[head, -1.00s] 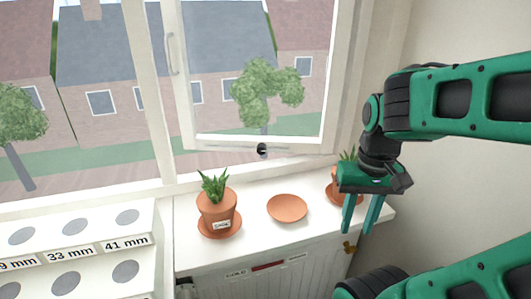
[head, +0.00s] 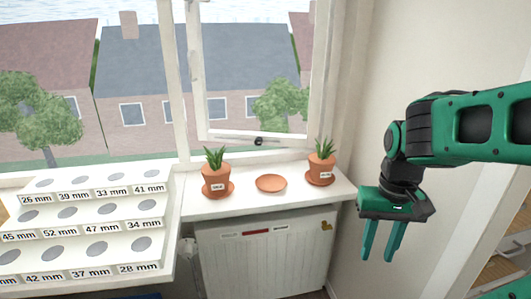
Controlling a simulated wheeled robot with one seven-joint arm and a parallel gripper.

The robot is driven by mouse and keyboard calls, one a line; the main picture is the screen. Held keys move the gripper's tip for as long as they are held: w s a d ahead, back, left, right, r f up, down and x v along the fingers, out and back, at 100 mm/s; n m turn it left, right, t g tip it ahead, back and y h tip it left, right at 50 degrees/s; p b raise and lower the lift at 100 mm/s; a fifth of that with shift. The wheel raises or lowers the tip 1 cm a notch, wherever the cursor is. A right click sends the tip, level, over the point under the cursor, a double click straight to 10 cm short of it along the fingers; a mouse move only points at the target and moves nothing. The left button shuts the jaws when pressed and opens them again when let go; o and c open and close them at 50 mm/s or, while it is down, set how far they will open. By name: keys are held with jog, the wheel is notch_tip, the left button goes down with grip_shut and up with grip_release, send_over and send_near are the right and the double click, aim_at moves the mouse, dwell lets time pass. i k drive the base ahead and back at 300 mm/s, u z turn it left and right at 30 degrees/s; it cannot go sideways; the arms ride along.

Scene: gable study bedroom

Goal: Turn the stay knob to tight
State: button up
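The stay knob (head: 258,142) is a small dark knob at the bottom of the window, on the pale stay bar just under the casement (head: 268,131). Its setting is too small to read. My gripper (head: 381,257) is in the head view at the right, in front of the wall. Its two green fingers point down and stand apart, with nothing between them. It is well to the right of the knob and lower in the picture.
On the white sill (head: 240,196) stand a left potted plant (head: 216,181), an empty terracotta saucer (head: 271,183) and a right potted plant (head: 321,167). A radiator (head: 265,255) is below. A stepped white rack (head: 95,230) with millimetre labels fills the left.

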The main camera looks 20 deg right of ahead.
aim_at(258, 140)
jog(key=k, duration=0.75)
jog(key=u, duration=1.45)
jog(key=i, duration=1.15)
jog(key=z, duration=1.9)
jog(key=i, duration=1)
jog(key=u, duration=0.05)
